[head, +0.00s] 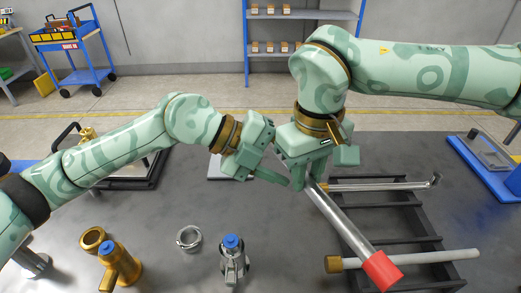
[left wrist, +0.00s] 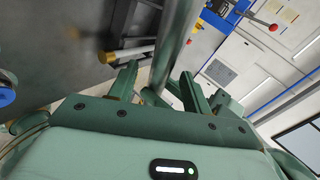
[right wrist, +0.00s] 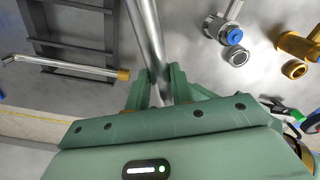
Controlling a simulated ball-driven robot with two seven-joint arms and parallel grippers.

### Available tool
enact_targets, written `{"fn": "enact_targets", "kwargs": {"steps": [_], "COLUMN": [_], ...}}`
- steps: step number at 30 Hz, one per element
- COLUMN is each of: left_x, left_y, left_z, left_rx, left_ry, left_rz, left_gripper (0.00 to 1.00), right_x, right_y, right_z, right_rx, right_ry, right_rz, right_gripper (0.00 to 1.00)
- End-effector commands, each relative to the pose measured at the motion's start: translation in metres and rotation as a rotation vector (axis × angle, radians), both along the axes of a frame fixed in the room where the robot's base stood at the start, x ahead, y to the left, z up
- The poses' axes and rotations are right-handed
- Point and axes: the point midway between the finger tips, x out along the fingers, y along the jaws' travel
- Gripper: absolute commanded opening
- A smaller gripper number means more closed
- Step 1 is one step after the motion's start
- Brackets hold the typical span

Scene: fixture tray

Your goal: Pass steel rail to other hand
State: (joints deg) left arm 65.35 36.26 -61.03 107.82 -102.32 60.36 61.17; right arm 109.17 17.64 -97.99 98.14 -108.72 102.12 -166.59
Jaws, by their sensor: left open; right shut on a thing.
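The steel rail (head: 338,219) is a grey bar with a red end (head: 381,270), slanting down to the right above the dark tray. My right gripper (head: 313,183) is shut on it near its upper end. The right wrist view shows the rail (right wrist: 147,38) between the right fingers (right wrist: 160,88). My left gripper (head: 288,181) is open close to the left of the right gripper. In the left wrist view the rail (left wrist: 166,55) lines up with the gap between the open left fingers (left wrist: 160,85). I cannot tell whether they touch it.
The dark slotted tray (head: 412,222) lies on the grey table, with a thin rod (head: 385,186) and a brass-ended rod (head: 430,258) across it. Brass (head: 121,267) and steel (head: 233,262) valve fittings and a ring (head: 189,238) stand at the front. A blue fixture (head: 485,168) is at right.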

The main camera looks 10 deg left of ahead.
Motion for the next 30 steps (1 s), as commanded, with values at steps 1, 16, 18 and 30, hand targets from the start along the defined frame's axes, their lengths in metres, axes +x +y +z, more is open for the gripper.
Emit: {"fn": "enact_targets", "kwargs": {"steps": [1,16,18,30], "left_x": [0.0002,0.0014,0.0014,0.0016], "left_y": [-0.0051,-0.0136,-0.0135,-0.0135], "left_z": [-0.0025,-0.0083,-0.0082,-0.0070], "left_rx": [0.000,-0.001,-0.001,-0.003], "left_ry": [0.001,0.000,0.000,-0.001], "left_rz": [0.000,0.002,0.002,0.001], "left_gripper": [0.49,0.26,0.07,0.00], "right_x": [0.0001,0.0001,0.0001,0.0001], "right_y": [0.0002,0.0002,0.0002,0.0001], "right_z": [0.0008,0.0009,0.0009,0.0005], "right_rx": [0.001,0.001,0.001,0.001], "right_ry": [-0.002,-0.002,-0.002,-0.001], "right_rz": [0.000,0.000,0.000,0.000], "right_gripper": [0.00,0.00,0.00,0.48]}}
